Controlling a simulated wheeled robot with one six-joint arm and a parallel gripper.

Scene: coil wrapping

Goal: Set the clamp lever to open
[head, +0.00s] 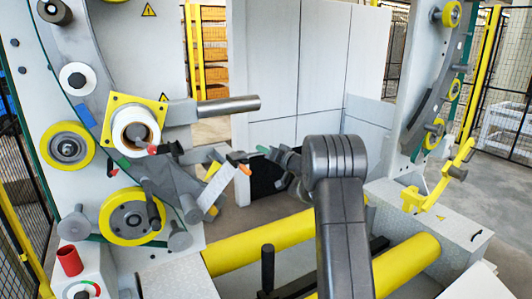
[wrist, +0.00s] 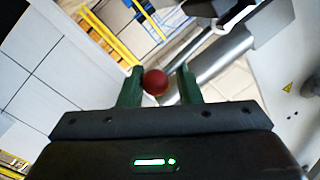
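A red ball knob (wrist: 155,82) shows between my green fingertips in the wrist view, with a gap on each side. I cannot tell how deep it sits between them. In the head view a small orange-red tip (head: 245,170) is at the end of a grey bar, just left of my gripper (head: 262,158); it looks like the same knob. I take it as the clamp lever's end, but its pivot and setting are unclear. My gripper is open and empty in the wrist view (wrist: 160,84). In the head view my arm partly hides it.
A grey shaft (head: 228,104) juts from the machine above the bar and shows behind the knob in the wrist view (wrist: 215,62). Yellow rollers (head: 258,243) lie low in front. A yellow square plate (head: 108,110) and yellow-rimmed wheels are on the left machine face.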

